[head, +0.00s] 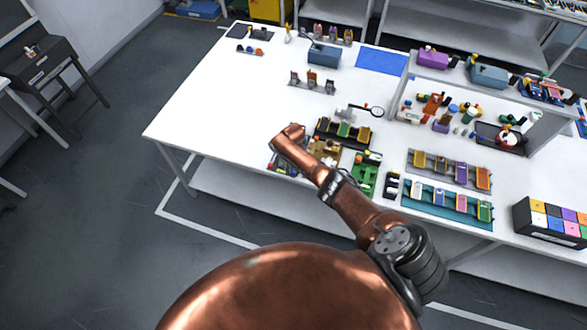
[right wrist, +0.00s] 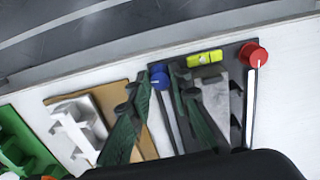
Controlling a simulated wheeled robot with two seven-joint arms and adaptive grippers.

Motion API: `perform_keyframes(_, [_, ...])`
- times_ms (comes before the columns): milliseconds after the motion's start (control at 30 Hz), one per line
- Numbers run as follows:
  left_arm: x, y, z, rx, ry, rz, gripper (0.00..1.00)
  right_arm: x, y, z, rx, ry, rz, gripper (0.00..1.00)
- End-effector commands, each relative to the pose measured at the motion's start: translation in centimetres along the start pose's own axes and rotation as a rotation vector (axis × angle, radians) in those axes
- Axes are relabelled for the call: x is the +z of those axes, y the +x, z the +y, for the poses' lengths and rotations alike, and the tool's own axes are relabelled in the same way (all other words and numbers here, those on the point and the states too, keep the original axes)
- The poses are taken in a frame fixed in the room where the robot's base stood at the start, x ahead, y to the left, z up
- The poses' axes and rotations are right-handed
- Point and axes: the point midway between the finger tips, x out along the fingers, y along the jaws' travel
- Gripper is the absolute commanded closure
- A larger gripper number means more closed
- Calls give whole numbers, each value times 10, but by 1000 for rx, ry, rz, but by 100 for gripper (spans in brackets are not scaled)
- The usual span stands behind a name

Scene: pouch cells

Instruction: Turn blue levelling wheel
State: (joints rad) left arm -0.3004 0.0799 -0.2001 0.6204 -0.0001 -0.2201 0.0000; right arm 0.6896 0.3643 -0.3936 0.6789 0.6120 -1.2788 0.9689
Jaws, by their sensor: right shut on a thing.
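The blue levelling wheel (right wrist: 160,77) stands at the left end of a dark plate (right wrist: 236,100) in the right wrist view. My right gripper (right wrist: 159,84) has one finger on each side of this wheel and is shut on it. A red wheel (right wrist: 255,54) with a white pointer line sits at the plate's right corner. A yellow-green level vial (right wrist: 204,58) lies between the two wheels. In the head view my right arm covers most of the plate, and its fingertips are hidden. My left gripper is not in view.
Left of the plate are a tan board with a white block (right wrist: 77,125) and a green fixture (right wrist: 22,150). In the head view a black rack (head: 343,133), a magnifier (head: 376,111) and colored-cell trays (head: 447,202) stand nearby. The table's left part (head: 215,110) is clear.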

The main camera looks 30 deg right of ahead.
Motion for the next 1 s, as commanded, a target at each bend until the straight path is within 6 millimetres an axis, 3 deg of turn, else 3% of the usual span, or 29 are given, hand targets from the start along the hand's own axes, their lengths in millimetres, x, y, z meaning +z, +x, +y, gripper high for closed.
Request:
perform_keyframes(500, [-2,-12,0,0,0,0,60,-3,-2,0,0,367,6,100])
perform_keyframes(1000, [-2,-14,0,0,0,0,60,-5,-2,1,-1,453,10,100])
